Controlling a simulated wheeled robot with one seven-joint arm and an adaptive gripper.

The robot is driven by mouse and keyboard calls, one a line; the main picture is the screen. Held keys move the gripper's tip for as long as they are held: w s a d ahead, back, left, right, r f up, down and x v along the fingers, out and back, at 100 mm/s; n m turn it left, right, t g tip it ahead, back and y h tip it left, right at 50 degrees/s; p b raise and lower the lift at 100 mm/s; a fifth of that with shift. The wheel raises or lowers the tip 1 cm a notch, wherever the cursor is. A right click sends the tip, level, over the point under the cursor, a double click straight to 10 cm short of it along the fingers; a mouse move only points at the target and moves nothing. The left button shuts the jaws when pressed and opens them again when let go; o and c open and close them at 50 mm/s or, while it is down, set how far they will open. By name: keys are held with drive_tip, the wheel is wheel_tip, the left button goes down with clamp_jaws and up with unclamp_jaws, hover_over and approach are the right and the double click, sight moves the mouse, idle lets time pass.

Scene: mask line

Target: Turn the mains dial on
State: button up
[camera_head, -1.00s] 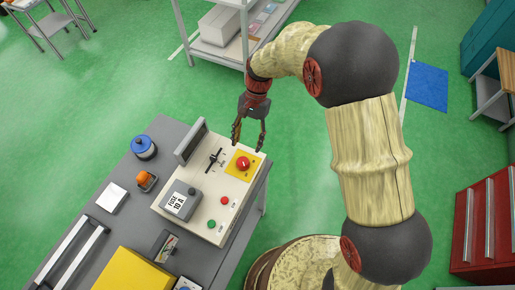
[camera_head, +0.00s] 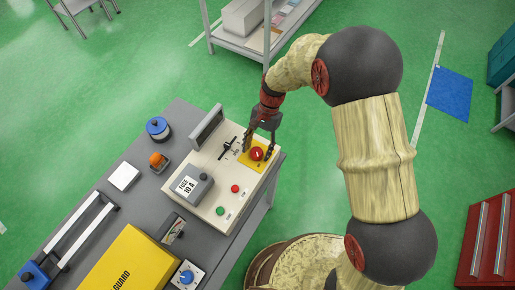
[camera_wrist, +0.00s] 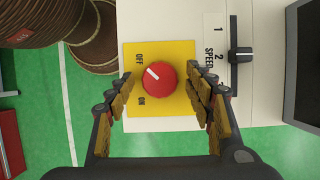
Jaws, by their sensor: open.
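The mains dial is a red round knob (camera_wrist: 159,81) on a yellow plate (camera_wrist: 180,50) marked OFF and ON. Its white pointer line slants toward the OFF side in the wrist view. In the head view the red dial (camera_head: 257,153) sits at the far right corner of the cream control panel (camera_head: 205,215). My gripper (camera_head: 259,152) is open at the dial, pointing down. In the wrist view my gripper's two fingers (camera_wrist: 162,98) stand on either side of the dial, with gaps, not visibly touching it.
A black speed lever (camera_wrist: 240,54) stands beside the yellow plate. The panel also carries a grey fuse box (camera_head: 190,184), a red button (camera_head: 235,188) and a green button (camera_head: 220,211). A grey upright plate (camera_head: 206,127) stands at its back edge. Green floor lies beyond the bench.

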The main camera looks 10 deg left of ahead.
drive_tip(key=shift+c, duration=0.8)
drive_tip(key=c, duration=1)
drive_tip(key=shift+n, duration=0.3)
drive_tip(key=n+h+p, duration=0.1)
drive_tip(key=n+p, duration=0.1)
drive_tip(key=n, duration=0.1)
drive_tip(key=shift+a+r+n+h, duration=0.1)
drive_tip(key=shift+a+n+h, duration=0.05)
drive_tip(key=shift+n+h, duration=0.2)
drive_tip(key=n+h+p, duration=0.1)
drive_tip(key=n, duration=0.1)
drive_tip(key=n+p, duration=0.1)
drive_tip(key=n, duration=0.1)
drive_tip(key=shift+a+n+h, duration=0.15)
drive_tip(key=shift+n+h, duration=0.1)
drive_tip(key=shift+h, duration=0.1)
drive_tip(key=n+t+h+p, duration=0.1)
drive_tip(key=n, duration=0.3)
drive_tip(key=shift+a, duration=0.1)
drive_tip(key=shift+s+n+t+h+p, duration=0.1)
drive_tip(key=shift+n+t+h+p, duration=0.2)
drive_tip(key=shift+n, duration=0.95)
drive_tip(key=shift+n+t+h+p, duration=0.2)
drive_tip(key=shift+n+t+h, duration=0.2)
drive_tip(key=shift+n, duration=0.85)
